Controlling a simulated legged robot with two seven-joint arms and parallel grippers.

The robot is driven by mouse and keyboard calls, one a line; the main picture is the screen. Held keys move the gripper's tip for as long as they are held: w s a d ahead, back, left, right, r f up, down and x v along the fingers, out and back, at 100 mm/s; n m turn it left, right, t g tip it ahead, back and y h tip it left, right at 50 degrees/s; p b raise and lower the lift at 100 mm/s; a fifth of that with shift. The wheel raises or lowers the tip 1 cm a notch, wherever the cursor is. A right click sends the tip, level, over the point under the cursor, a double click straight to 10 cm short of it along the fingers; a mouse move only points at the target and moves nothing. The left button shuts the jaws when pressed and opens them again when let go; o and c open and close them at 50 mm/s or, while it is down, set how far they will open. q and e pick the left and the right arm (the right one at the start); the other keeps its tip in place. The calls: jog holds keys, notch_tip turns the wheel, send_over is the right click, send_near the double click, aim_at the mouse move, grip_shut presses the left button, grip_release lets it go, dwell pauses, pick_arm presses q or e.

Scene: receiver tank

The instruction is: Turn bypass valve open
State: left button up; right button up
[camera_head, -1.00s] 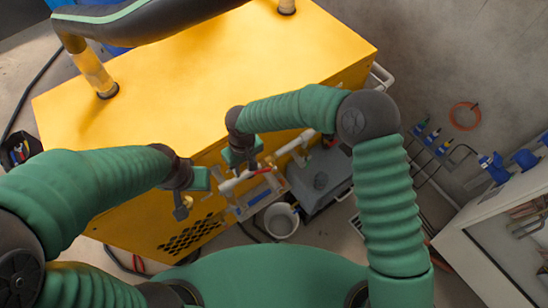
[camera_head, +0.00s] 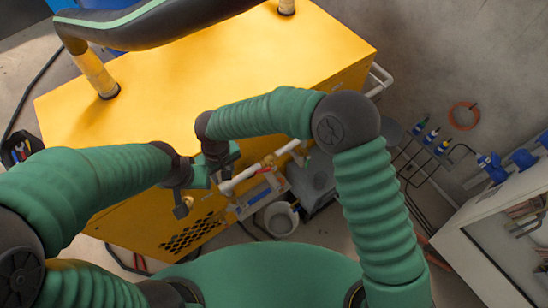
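A pale pipe with brass fittings (camera_head: 240,180) runs along the front side of the yellow receiver tank housing (camera_head: 220,80). A small reddish part shows near the fittings, but I cannot tell whether it is the bypass valve's handle. My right gripper (camera_head: 220,170) points down at the left end of this pipe and hides part of it; contact is unclear. My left gripper (camera_head: 182,206) is just left of and below it, in front of the yellow side. The fingers of both are too small and covered to read.
A white bucket (camera_head: 281,218) and a grey box (camera_head: 316,178) stand on the floor beside the pipework. A black hose pipe (camera_head: 150,22) crosses above the housing. A white cabinet (camera_head: 490,255) is at the lower right.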

dwell(0.4)
notch_tip(320, 180, up, 17)
jog(key=d+b, duration=0.1)
jog(key=b, duration=0.2)
jog(key=shift+w+f, duration=0.1)
